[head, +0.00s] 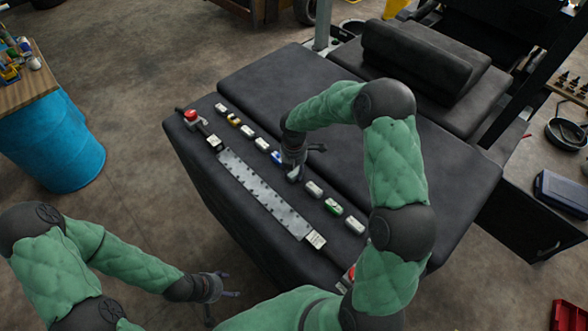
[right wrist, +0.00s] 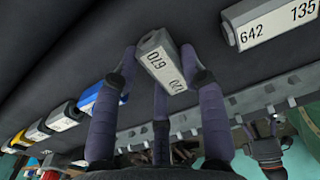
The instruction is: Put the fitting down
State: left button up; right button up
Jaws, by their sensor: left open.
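The fitting (right wrist: 163,65) is a grey block with a white label reading 670 and another number. My right gripper (right wrist: 160,65) has its fingers against both sides of it. In the head view my right gripper (head: 293,174) is over the row of fittings on the black padded surface (head: 330,140), and the fitting is mostly hidden. It lies in line with the row, between a blue fitting (head: 277,157) and a white-labelled one (head: 313,188). I cannot tell whether it touches the surface. My left gripper (head: 224,302) is open and empty, low over the floor.
A perforated metal strip (head: 260,192) lies beside the row, with a red-ended piece (head: 191,116) at its far end. A blue drum (head: 55,145) stands at the left. The pad beyond the row is clear.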

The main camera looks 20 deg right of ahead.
jog(key=o, duration=0.4)
notch_tip(320, 180, up, 12)
jog(key=shift+r+b, duration=0.15)
jog(key=shift+b, duration=0.25)
dwell(0.6)
